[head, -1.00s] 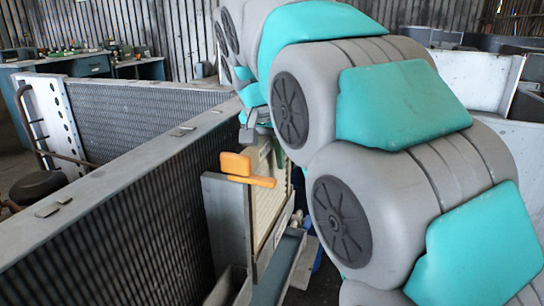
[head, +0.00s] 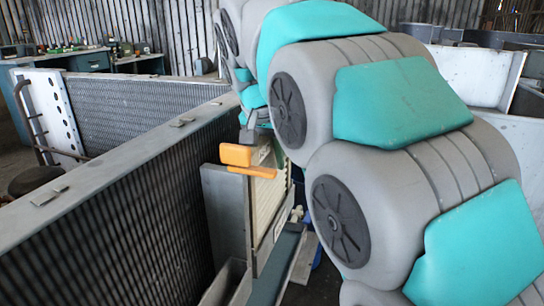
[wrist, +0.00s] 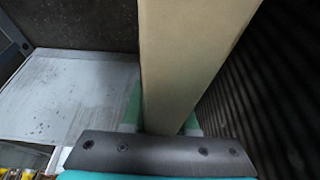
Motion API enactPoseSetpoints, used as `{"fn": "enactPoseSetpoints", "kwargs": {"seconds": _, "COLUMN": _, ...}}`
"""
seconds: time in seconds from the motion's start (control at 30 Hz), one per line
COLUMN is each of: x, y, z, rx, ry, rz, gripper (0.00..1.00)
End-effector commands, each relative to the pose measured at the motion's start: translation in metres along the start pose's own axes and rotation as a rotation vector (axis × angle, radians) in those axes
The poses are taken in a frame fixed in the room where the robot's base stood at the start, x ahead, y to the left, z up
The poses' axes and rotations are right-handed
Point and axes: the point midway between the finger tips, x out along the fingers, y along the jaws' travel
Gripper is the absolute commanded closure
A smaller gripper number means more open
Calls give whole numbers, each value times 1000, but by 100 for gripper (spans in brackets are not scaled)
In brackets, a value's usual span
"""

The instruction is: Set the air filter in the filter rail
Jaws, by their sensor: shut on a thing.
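The air filter (head: 267,205) is an upright pleated cream panel with a tan edge, in the middle of the head view. In the wrist view its tan edge (wrist: 190,55) runs up from between my fingers. My gripper (wrist: 160,122) is shut on this edge, with a green fingertip showing on each side. In the head view my arm hides most of the gripper and the filter's right side. A long blue-grey channel (head: 279,262), which looks like the filter rail, lies low beside the filter. I cannot tell whether the filter's lower edge sits in it.
An orange latch handle (head: 238,155) sticks out in front of the filter's upper edge, on a grey post (head: 224,205). A long finned coil panel (head: 130,215) stands close on the left. Workbenches (head: 90,62) are at the back left. White panels (head: 475,80) stand at the right.

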Motion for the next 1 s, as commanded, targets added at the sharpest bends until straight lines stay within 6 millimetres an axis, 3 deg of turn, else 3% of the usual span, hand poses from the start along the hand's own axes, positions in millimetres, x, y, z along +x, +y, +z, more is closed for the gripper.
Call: {"fn": "enactPoseSetpoints", "kwargs": {"seconds": 1.0, "x": 11, "y": 0, "z": 4, "rx": 0, "ry": 1, "rz": 0, "gripper": 100}}
